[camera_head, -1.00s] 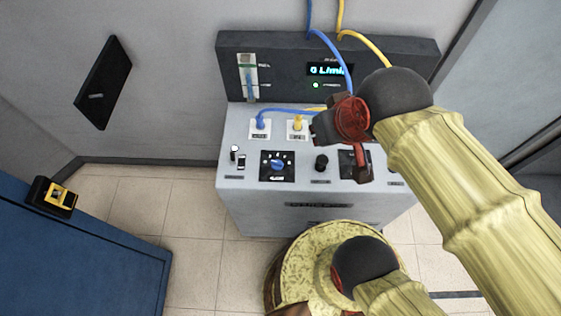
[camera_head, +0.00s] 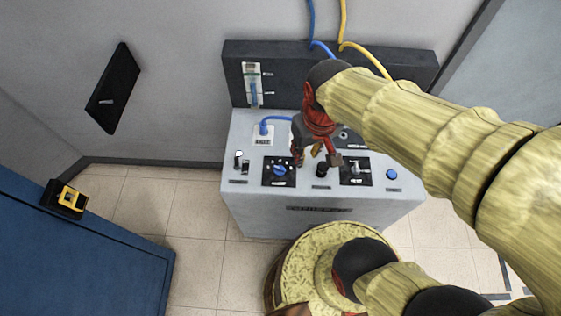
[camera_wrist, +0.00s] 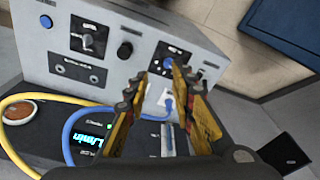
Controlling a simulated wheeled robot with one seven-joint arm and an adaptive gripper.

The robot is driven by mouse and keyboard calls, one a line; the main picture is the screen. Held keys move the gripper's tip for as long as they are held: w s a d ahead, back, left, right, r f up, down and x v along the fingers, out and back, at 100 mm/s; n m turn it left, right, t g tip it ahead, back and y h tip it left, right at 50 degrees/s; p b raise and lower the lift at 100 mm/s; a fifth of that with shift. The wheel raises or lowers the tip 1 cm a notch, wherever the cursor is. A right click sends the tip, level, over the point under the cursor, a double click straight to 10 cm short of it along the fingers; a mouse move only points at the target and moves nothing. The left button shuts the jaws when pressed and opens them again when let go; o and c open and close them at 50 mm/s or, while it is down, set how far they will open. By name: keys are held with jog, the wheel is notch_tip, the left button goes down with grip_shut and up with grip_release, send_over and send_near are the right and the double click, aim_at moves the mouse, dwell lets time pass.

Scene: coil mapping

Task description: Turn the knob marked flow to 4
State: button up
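A blue dial knob (camera_head: 279,170) sits on a black square plate with white marks, on the sloped front of the grey machine (camera_head: 300,215). Its label and setting are too small to read. My gripper (camera_head: 316,158) hangs over the panel, right of the blue knob and near a small black knob (camera_head: 322,169). Its two fingers are apart with nothing held between them. In the wrist view my gripper (camera_wrist: 165,92) is also open, and the blue knob (camera_wrist: 168,64) lies just beyond the fingertips, partly hidden. No contact shows.
A black plate with a lever (camera_head: 355,170) and a blue button (camera_head: 392,174) are right of the black knob. A blue hose (camera_head: 275,119) plugs in behind the blue knob. The yellow hose (camera_head: 365,55) runs behind my arm. A blue table (camera_head: 70,250) stands left.

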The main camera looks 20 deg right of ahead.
jog(key=w+a+f+n+g+p, duration=0.1)
jog(key=w+f+n+g+p, duration=0.15)
jog(key=f, duration=0.65)
jog(key=w+a+f+n+g+p, duration=0.1)
jog(key=w+a+f+n, duration=0.15)
jog(key=f, duration=0.55)
jog(key=n+t, duration=0.2)
jog(key=n, duration=0.2)
send_over(280, 168)
jog(key=shift+s+d+f, duration=0.15)
jog(key=shift+f, duration=0.65)
jog(key=shift+f+n, duration=0.1)
jog(key=shift+n, duration=0.2)
notch_tip(280, 168, down, 8)
jog(key=shift+r+b, duration=0.2)
jog(key=shift+b, duration=0.25)
jog(key=shift+c, duration=0.4)
grip_shut()
